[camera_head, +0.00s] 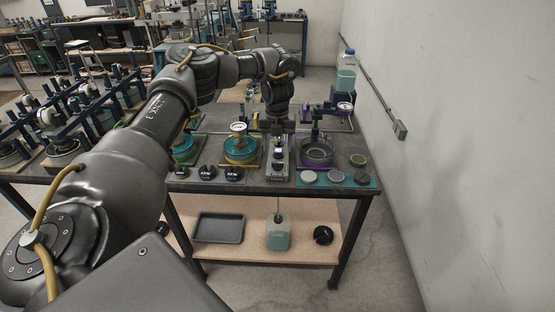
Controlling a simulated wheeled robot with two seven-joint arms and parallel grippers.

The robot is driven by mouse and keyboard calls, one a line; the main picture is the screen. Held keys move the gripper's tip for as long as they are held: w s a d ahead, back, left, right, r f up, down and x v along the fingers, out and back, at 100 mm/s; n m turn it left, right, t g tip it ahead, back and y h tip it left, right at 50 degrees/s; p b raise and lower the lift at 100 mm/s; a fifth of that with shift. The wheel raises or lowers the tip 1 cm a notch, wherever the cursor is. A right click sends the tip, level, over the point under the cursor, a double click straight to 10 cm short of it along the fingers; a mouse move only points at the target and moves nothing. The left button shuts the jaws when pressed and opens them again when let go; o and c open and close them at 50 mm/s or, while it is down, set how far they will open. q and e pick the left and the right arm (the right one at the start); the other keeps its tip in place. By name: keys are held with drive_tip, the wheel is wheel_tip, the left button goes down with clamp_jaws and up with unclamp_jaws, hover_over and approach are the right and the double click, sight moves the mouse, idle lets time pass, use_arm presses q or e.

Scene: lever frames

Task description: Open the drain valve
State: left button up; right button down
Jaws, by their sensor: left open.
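My left arm reaches from the left over the dark workbench (330,190). Its left gripper (278,132) points down, open, above a narrow grey metal unit (279,173) at the bench's front middle. The fingers are small and dark, and I cannot tell whether they touch anything. A thin tube runs down from the bench front into a pale green bottle (278,236) on the lower shelf. I cannot make out the drain valve for certain; the gripper and wrist cover part of the area around the unit. My right gripper is out of view.
A lever frame with a teal ring (241,150) stands left of the unit, and a purple-based one (317,152) stands right. Round discs (335,178) lie at the front right. A blue-capped bottle (346,77) stands behind. A wall (450,150) bounds the right.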

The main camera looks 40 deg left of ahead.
sight(278, 165)
use_arm(q)
wheel_tip(278, 165, down, 7)
drive_tip(key=shift+r+p, duration=0.1)
drive_tip(key=shift+p, duration=0.65)
drive_tip(key=c, duration=1)
